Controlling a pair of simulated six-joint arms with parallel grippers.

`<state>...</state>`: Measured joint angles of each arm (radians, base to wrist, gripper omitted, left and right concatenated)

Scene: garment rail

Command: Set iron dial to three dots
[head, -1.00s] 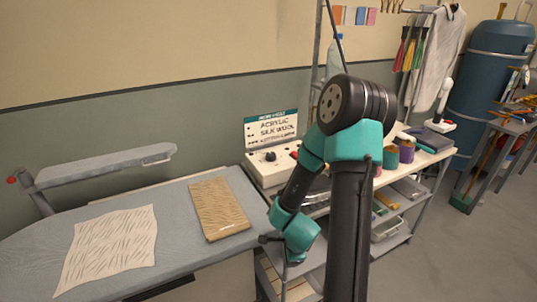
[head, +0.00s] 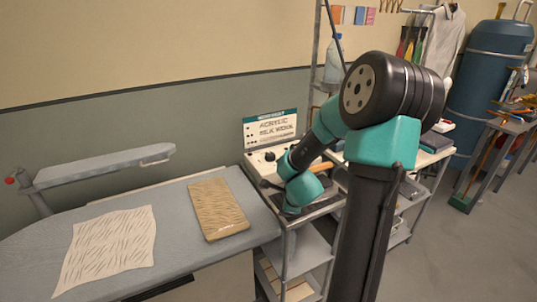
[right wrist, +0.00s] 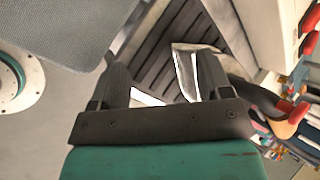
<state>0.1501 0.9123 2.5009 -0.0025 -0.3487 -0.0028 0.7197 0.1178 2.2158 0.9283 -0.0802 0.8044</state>
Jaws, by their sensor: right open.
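A white control box (head: 254,166) stands at the back of the cart, with a dark round dial (head: 270,156) on its front left. A sign (head: 270,129) reading acrylic, silk, wool with dot marks stands above it. The dial's pointer is too small to read. The iron is not clearly made out. My right arm reaches over the cart, and its wrist is in front of the box. In the right wrist view my right gripper (right wrist: 160,88) is open, fingers apart, over a dark ribbed surface (right wrist: 180,45). My left gripper is out of view.
The ironing board (head: 165,210) at left holds a pale patterned cloth (head: 105,250) and a tan patterned piece (head: 218,208). A narrow sleeve board (head: 105,163) stands behind. A blue tank (head: 485,85) stands at far right. A red-and-black handle (right wrist: 285,115) is right of the gripper.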

